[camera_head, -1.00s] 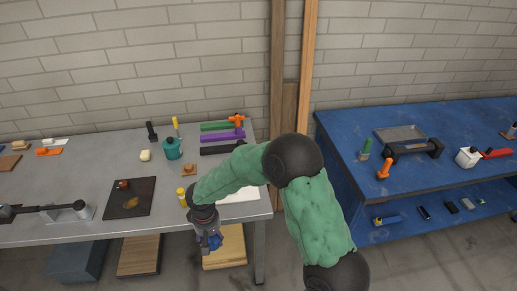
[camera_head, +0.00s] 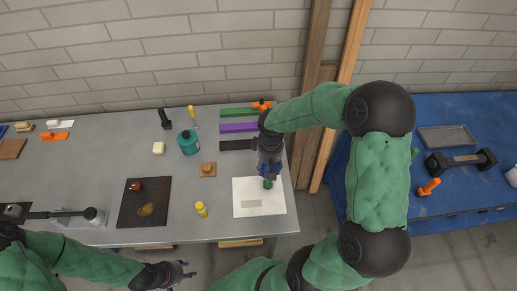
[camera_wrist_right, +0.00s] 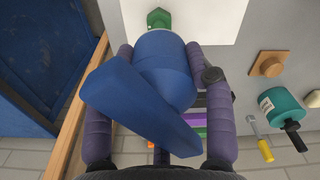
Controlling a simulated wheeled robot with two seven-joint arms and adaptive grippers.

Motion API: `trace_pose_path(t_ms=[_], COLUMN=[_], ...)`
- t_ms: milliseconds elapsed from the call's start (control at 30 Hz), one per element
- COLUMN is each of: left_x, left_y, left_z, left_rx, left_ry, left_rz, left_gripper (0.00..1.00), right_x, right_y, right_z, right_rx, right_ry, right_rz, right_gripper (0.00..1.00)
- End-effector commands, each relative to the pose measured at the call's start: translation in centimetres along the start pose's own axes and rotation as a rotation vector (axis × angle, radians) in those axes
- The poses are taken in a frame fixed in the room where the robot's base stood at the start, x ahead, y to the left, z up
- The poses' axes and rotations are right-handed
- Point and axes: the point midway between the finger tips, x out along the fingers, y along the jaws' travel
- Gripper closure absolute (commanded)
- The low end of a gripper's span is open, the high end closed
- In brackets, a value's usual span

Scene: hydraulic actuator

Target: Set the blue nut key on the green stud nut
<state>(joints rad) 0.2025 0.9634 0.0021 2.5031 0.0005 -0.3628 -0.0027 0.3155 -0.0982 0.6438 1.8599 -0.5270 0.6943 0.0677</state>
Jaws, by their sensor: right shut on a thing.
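The blue nut key (camera_wrist_right: 150,85) is held between the two fingers of my right gripper (camera_wrist_right: 165,70), in the right wrist view. It has a round socket body and a wide flat handle. The green stud nut (camera_wrist_right: 158,18) shows just beyond the key's socket end, apart from it in that picture. In the head view the green nut (camera_head: 267,184) is on the white plate (camera_head: 248,205), and my right gripper (camera_head: 270,168) is right above it. My left gripper (camera_head: 185,271) is low in front of the table, empty, its fingers apart.
A yellow-capped bottle (camera_head: 201,209), an orange-brown block (camera_head: 208,169) and a teal container (camera_head: 188,142) stand left of the white plate. Black, purple and green bars (camera_head: 238,127) lie behind it. Wooden posts (camera_head: 318,110) and a blue bench (camera_head: 455,207) are to the right.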

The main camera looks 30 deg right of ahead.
Motion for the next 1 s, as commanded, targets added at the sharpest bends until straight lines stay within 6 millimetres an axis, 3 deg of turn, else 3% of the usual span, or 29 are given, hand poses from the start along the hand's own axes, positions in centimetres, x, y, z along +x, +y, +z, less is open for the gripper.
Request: trace_pose_path(t_ms=[1000], left_x=[0.9], left_y=[-0.3], left_z=[0.0], left_rx=[0.000], left_ry=[-0.001], left_rz=[0.000], left_gripper=[0.60], right_x=[1.0], right_y=[0.1], right_z=[0.1], right_rx=[-0.001], right_ry=[0.001], right_rz=[0.001], right_gripper=[0.88])
